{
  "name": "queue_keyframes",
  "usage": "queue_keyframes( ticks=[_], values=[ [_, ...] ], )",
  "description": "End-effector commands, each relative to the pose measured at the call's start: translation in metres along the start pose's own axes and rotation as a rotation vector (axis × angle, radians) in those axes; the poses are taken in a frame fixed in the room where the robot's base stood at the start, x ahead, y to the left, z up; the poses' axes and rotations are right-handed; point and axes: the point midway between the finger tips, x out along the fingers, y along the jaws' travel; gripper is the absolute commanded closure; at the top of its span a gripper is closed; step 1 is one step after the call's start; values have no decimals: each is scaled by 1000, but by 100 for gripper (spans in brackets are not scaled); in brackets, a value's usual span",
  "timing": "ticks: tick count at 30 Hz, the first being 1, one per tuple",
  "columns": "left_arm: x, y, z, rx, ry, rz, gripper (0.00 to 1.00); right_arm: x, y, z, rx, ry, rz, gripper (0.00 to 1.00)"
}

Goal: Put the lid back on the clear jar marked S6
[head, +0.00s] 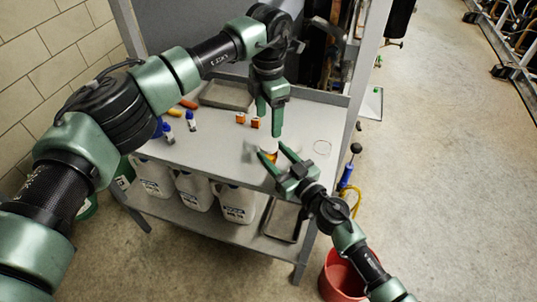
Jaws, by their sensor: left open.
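A small jar (271,157) with amber contents and a pale top stands near the front right of the grey table. Its S6 mark cannot be read, and I cannot tell whether the pale top is a lid. My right gripper (270,151) reaches in from the front right, with its fingers against both sides of the jar, hiding part of it. My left gripper (269,132) points down, open and empty, just above and behind the jar. No separate lid can be made out.
A grey tray (226,95) lies at the back.

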Motion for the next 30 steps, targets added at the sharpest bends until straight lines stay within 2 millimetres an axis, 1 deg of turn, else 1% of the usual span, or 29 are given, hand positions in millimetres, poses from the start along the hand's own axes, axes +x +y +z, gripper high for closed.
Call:
queue_keyframes(
  ticks=[7, 11, 14, 17, 30],
  values=[
    [0, 0, 0, -21, 0, 0, 34, 0, 0, 0, 0, 0, 0, 100],
    [0, -1, 1, -136, -1, -1, 34, 0, 0, 0, 0, -1, 0, 100],
    [0, -2, 2, -306, -2, 0, 34, 0, 0, 0, 0, -1, 0, 100],
    [-1, -3, 4, -521, -5, 1, 34, 0, 0, 0, 0, -1, 0, 100],
    [-2, -3, 6, -1519, -13, 0, 34, 0, 0, 0, 0, -1, 0, 100]
  ],
)
